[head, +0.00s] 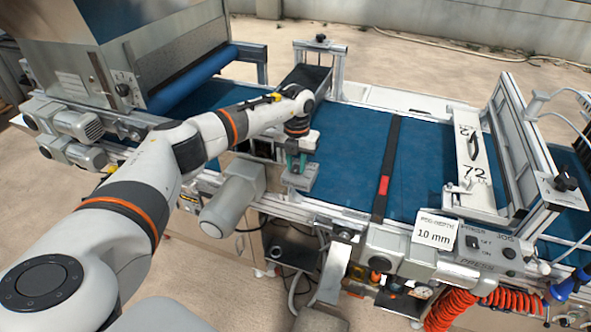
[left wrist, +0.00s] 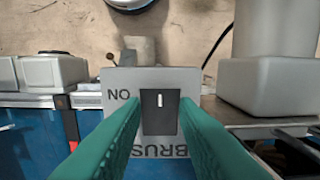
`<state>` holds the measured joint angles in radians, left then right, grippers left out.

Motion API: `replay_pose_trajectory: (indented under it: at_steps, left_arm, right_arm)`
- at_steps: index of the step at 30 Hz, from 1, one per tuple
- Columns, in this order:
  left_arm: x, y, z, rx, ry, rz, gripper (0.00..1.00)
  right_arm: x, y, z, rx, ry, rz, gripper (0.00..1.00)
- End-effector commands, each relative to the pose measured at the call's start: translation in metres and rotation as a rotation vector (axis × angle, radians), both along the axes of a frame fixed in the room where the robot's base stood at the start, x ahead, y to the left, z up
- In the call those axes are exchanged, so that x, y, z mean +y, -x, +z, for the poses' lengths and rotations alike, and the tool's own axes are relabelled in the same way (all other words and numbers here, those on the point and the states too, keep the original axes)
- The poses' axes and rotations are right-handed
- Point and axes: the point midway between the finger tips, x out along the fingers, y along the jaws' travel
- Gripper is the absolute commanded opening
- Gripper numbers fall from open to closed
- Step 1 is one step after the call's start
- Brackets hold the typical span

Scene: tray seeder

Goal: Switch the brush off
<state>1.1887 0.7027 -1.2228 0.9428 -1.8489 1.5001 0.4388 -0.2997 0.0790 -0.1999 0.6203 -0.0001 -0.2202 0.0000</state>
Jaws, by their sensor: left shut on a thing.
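The brush switch (left wrist: 160,112) is a black rocker with a white bar mark on a grey plate (left wrist: 187,80). The plate's lettering is upside down in the left wrist view: ON beside the rocker and part of BRUSH below it. My left gripper (head: 296,163) reaches down over this grey switch box (head: 300,180) at the belt's near edge. Its green fingers stand on both sides of the rocker and are shut on it. In the head view the fingers and wrist hide the rocker. My right gripper is not in view.
A blue belt (head: 345,160) runs across the machine. A grey motor (head: 232,198) stands left of the switch box. A press control panel (head: 485,247) with a 10 mm card (head: 434,232) is at the right. A hopper (head: 175,50) stands at the upper left.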

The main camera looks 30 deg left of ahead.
Motion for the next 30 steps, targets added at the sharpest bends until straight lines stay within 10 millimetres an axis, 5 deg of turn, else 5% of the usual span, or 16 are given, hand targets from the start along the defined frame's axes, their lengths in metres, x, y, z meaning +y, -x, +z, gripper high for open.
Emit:
replay_pose_trajectory:
  at_steps: [11,12,15,25,30]
  left_arm:
    - [0.000,0.000,0.001,0.015,0.005,0.000,0.04]
    - [0.000,-0.001,0.001,0.015,0.005,0.000,0.32]
    - [0.000,0.000,0.001,0.014,0.004,0.000,0.48]
    - [0.000,-0.001,0.003,0.013,0.004,-0.001,0.49]
    - [0.000,-0.003,0.022,0.009,0.005,-0.001,0.49]
  right_arm:
    - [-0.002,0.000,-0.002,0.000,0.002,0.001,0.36]
    - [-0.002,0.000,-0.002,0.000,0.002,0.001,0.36]
    - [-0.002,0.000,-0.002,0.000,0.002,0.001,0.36]
    - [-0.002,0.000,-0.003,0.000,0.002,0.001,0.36]
    - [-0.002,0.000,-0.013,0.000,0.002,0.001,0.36]
